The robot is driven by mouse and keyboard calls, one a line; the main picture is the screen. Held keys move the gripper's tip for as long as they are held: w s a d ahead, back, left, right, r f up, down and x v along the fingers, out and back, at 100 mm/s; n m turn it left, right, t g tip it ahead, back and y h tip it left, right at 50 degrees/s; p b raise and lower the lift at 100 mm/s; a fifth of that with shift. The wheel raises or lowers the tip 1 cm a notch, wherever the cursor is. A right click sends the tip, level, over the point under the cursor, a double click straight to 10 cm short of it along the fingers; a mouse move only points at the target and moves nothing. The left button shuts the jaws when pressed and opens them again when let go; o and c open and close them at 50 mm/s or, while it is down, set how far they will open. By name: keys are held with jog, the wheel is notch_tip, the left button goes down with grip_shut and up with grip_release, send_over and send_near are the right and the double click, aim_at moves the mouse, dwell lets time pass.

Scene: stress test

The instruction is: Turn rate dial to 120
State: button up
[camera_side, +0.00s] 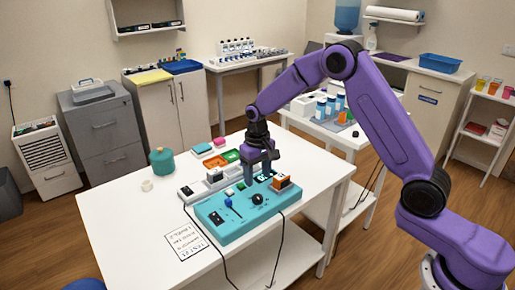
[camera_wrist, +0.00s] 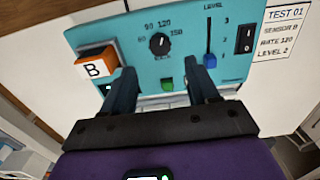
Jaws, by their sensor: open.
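The rate dial (camera_wrist: 159,44) is a black round knob on the teal test panel (camera_wrist: 185,62). Printed numbers 60, 90, 120 and 150 stand around it; its exact pointer setting is too small to read. In the side view the dial (camera_side: 258,199) is on the panel's right half. My gripper (camera_wrist: 160,76) is open and empty, its two fingers apart at the panel's edge, with the dial beyond the gap between them. In the side view my gripper (camera_side: 257,180) points down over the back of the panel (camera_side: 235,222), behind the dial.
An orange block marked B (camera_wrist: 94,66) sits on the panel beside one finger. A blue level slider (camera_wrist: 210,60) stands near 1, with a black switch (camera_wrist: 245,38) beyond. A green button (camera_wrist: 167,84) is between the fingers. A card (camera_wrist: 281,32) reads sensor B, rate 120, level 2.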

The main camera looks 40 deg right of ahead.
notch_tip(320, 180, up, 10)
jog(key=shift+f, duration=0.2)
dwell(0.3)
jog(key=s+a+r+n, duration=0.2)
jog(key=s+a+n, duration=0.1)
jog(key=s, duration=0.6)
jog(key=s+a+r+n, duration=0.1)
jog(key=s+a+n, duration=0.15)
jog(key=s, duration=0.65)
jog(key=s+d+n, duration=0.3)
jog(key=s, duration=0.7)
jog(key=s+d+f+n, duration=0.1)
jog(key=s+d+n, duration=0.3)
jog(key=s, duration=0.6)
jog(key=shift+s+f, duration=0.15)
jog(key=shift+s, duration=0.05)
